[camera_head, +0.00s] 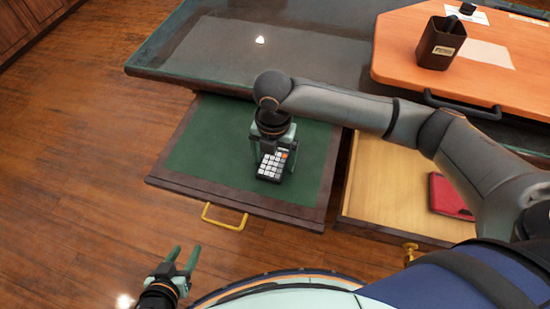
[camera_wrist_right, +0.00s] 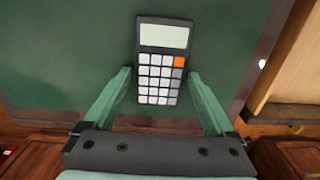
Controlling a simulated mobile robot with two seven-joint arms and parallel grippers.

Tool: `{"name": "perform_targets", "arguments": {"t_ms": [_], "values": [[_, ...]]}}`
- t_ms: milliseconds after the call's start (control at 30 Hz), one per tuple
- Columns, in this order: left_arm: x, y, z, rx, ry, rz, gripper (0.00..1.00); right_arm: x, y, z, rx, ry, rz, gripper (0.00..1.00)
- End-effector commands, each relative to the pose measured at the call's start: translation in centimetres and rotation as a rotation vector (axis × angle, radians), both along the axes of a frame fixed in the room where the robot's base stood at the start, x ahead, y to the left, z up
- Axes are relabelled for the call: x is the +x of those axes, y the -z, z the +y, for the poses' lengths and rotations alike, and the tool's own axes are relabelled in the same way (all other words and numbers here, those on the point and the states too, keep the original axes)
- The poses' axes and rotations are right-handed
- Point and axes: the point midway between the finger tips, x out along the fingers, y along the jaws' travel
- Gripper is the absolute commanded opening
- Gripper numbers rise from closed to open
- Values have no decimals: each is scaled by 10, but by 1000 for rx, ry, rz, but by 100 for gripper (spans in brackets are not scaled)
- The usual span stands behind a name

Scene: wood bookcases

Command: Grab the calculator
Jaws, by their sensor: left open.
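The calculator (camera_head: 271,168) lies on the green lining of an open drawer (camera_head: 210,150). It is dark with a pale screen, light keys and one orange key. My right gripper (camera_head: 274,158) reaches down over it from above. In the right wrist view the calculator (camera_wrist_right: 162,60) is between the two green fingers of my right gripper (camera_wrist_right: 165,95), which are spread apart with gaps on both sides. My left gripper (camera_head: 185,258) is open and empty at the lower left, over the floor.
A second open drawer (camera_head: 385,180) at the right holds a red item (camera_head: 450,196). Above is a dark desk top (camera_head: 310,50) with an orange board (camera_head: 400,60) carrying a dark pen cup (camera_head: 440,43). Wood floor (camera_head: 90,140) is clear at the left.

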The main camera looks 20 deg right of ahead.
Motion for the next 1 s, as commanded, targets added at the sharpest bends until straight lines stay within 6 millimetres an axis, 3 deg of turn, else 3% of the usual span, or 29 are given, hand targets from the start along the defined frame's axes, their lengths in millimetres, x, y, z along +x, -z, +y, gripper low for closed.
{"name": "perform_targets", "arguments": {"t_ms": [67, 633, 1000], "values": [[0, 0, 0, 0, 0, 0, 50, 0, 0, 0, 0, 0, 0, 80], [0, 3, 0, 3, 0, 5, 50, 0, -1, 0, 0, 0, 0, 16], [0, 1, 0, 2, 1, 5, 50, 0, -8, 0, 0, 0, -1, 16]]}}
